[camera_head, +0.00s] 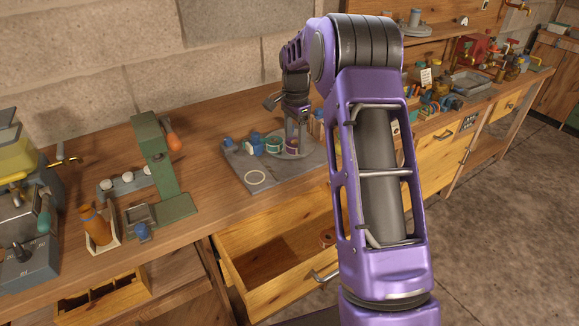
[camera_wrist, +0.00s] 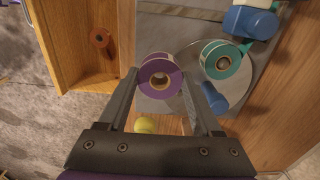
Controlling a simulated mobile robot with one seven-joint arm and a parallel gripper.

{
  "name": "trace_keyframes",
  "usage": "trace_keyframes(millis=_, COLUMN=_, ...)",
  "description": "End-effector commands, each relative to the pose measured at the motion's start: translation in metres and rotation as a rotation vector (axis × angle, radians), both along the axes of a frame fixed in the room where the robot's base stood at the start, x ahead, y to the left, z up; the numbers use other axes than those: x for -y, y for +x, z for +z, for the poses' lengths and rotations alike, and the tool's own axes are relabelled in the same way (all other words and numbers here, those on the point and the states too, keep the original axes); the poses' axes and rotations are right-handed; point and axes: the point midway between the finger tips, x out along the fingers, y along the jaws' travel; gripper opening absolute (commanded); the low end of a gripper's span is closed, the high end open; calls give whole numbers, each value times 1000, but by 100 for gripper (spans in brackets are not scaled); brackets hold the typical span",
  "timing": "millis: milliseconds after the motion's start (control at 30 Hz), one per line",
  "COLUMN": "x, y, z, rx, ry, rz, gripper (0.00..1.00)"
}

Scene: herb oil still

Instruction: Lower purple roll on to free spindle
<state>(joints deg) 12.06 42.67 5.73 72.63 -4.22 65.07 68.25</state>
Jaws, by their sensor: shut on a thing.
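A purple roll (camera_wrist: 151,92) with a tan core sits between the two fingers of my gripper (camera_wrist: 160,78) in the wrist view. The gripper is shut on it, over a grey round plate (camera_wrist: 187,57). The purple roll (camera_head: 292,147) also shows small in the head view, below my gripper (camera_head: 292,138) and beside the teal roll (camera_head: 273,143). The teal roll (camera_wrist: 236,72) sits on the right part of the plate. I cannot make out a free spindle; the purple roll may hide it. Its height above the plate is unclear.
The plate is on a grey board (camera_head: 236,176) with a white ring (camera_head: 256,178). Blue pieces (camera_wrist: 250,22) stand close to the teal roll. An open drawer (camera_head: 262,258) is in front, with a reddish-brown ring (camera_head: 327,237). A green press (camera_head: 165,170) stands left.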

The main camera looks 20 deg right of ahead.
Motion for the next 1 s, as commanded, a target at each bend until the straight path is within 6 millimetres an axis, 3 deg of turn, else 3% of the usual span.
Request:
trace_keyframes(millis=200, x=20, y=31, z=23, rx=3, ry=0, rz=-97, gripper=11)
trace_keyframes(millis=433, x=28, y=41, z=34, rx=3, ry=-2, rz=-140, gripper=11)
trace_keyframes(millis=1000, x=29, y=42, z=5, rx=4, ry=0, rz=-144, gripper=11)
